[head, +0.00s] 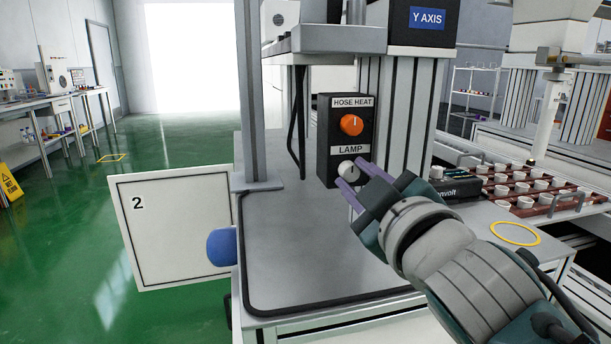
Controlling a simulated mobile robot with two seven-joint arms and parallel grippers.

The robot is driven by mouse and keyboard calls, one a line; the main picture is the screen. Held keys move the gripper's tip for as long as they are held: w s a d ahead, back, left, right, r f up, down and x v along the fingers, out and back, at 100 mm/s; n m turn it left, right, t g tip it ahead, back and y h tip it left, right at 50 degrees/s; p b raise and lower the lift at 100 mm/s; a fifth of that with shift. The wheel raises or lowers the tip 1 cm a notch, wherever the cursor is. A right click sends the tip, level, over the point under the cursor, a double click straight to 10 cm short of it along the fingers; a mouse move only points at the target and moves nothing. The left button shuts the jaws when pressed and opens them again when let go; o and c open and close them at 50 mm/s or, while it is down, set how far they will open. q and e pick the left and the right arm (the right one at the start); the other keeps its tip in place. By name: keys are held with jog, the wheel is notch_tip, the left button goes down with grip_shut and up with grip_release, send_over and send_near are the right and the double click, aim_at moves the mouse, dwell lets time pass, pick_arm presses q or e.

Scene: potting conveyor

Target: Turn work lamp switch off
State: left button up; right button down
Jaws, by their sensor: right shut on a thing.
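The lamp switch is a white round knob (347,169) under the word LAMP on a black control box (326,150). An orange knob (351,125) labelled HOSE HEAT sits above it on the same box. My right gripper (351,174) reaches in from the lower right, and its purple fingers are at the lamp knob, closed on it. The fingers hide part of the knob's right and lower side. My left gripper is not in the view.
A grey bench top (320,255) in front of the box is clear. A vertical post (250,90) stands left of the box. A white panel marked 2 (175,230) hangs at the left. A tray of small white pots (500,203) lies to the right, beyond a yellow ring (515,244).

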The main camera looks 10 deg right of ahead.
dwell(0.5)
jog(key=c, duration=0.8)
grip_release()
jog(key=shift+c, duration=0.2)
jog(key=shift+o, duration=1.2)
jog(key=shift+s, duration=0.1)
jog(key=s+p, duration=0.1)
jog(key=s, duration=0.8)
jog(key=shift+s+d, duration=0.15)
jog(key=shift+s, duration=0.25)
jog(key=shift+r, duration=0.1)
